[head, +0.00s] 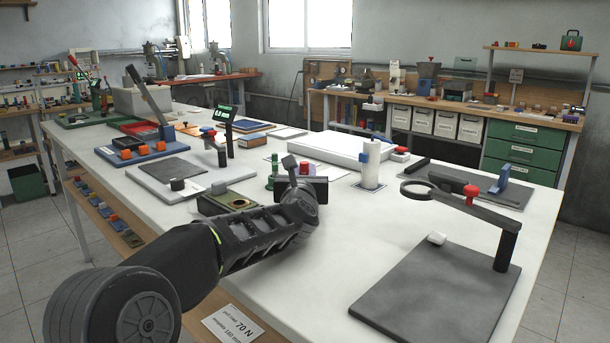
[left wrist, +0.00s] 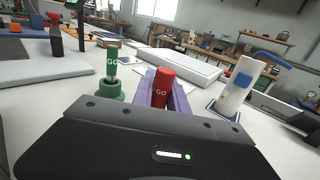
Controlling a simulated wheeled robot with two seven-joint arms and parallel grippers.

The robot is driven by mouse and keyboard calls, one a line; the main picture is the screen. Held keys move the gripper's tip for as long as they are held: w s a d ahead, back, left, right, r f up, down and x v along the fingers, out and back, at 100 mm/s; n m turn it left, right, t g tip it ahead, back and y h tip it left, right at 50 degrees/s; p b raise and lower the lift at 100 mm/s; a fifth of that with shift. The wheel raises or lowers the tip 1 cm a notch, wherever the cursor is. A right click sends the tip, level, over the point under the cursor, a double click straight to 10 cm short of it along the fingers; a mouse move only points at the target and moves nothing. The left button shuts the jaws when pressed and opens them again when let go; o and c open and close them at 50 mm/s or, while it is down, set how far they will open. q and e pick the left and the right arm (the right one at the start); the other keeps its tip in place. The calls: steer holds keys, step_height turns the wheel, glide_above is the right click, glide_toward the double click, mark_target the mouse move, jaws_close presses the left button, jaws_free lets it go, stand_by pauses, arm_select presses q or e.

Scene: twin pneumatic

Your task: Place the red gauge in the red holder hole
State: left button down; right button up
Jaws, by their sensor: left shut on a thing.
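In the head view only the red top of the gauge (head: 304,168) shows above my left gripper (head: 305,181). A green GO gauge (left wrist: 112,64) stands upright in a green holder (left wrist: 109,89), left of the red gauge. The green gauge also shows in the head view (head: 275,163). I cannot make out a red holder; my gripper hides part of the table. My right gripper is not in view.
A white cylinder with a blue clip (head: 371,172) stands close to the right. A white slab (head: 335,147) lies behind. A small box with a round ring (head: 238,203) sits left of my gripper. A magnifier (head: 417,190) overhangs a grey mat (head: 437,295). The front middle is clear.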

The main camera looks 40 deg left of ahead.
arm_select(q)
steer(key=c, duration=1.3)
jaws_free()
steer(key=shift+r, duration=0.15)
steer(key=shift+s+d, duration=0.2)
steer(key=shift+s, duration=0.1)
steer(key=v, duration=1.1)
steer(key=shift+s+d, duration=0.1)
